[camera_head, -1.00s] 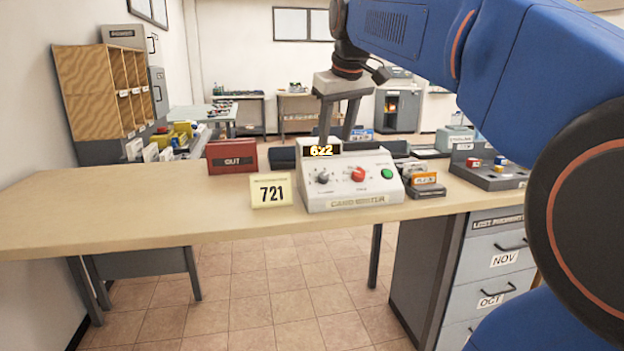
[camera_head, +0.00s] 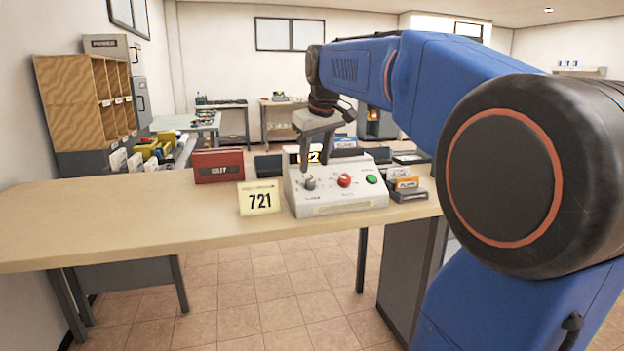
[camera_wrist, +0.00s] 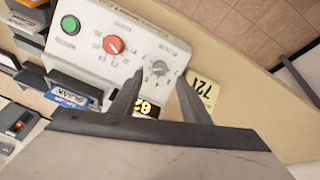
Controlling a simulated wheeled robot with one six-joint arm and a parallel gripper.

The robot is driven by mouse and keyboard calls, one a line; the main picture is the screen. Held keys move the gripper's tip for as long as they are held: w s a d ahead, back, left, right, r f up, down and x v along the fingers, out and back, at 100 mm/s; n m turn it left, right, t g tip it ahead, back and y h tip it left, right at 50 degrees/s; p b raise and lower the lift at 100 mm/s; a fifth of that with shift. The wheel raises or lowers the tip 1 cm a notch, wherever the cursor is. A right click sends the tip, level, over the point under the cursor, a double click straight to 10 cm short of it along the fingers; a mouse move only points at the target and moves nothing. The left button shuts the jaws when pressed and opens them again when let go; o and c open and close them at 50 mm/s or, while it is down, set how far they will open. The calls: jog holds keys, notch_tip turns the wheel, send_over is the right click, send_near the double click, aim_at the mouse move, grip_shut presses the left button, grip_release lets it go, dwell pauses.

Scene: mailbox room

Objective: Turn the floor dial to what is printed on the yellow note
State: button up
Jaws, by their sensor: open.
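The card writer (camera_head: 335,197) is a white box on the desk with a small grey dial (camera_head: 309,184), a larger red dial (camera_head: 344,180) and a green button (camera_head: 371,179). Their labels are too small to read. The yellow note (camera_head: 259,198) stands left of it and reads 721. My gripper (camera_head: 318,163) is open above the box's left part, in front of its lit display (camera_head: 313,157), which is partly hidden. In the wrist view, the grey dial (camera_wrist: 159,69) lies just beyond and between my open fingertips (camera_wrist: 159,82), with nothing held. The red dial (camera_wrist: 114,45) is off to the side.
A red OUT tray (camera_head: 218,166) stands behind the note. Small card boxes (camera_head: 407,187) sit right of the card writer. The desk's left part (camera_head: 110,215) is clear. A wooden pigeonhole rack (camera_head: 70,100) stands at the left wall.

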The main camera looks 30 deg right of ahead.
aim_at(311, 182)
jog(key=x, duration=0.6)
jog(key=shift+w+f, duration=0.2)
jog(key=shift+f, duration=0.15)
jog(key=c, duration=1)
jog(key=shift+m, duration=0.3)
jog(key=m, duration=0.3)
jog(key=shift+d+y, duration=0.1)
jog(key=shift+y, duration=0.3)
jog(key=shift+s+m+t+y, duration=0.1)
jog(key=shift+m+t+y, duration=0.25)
jog(key=shift+m, duration=1.55)
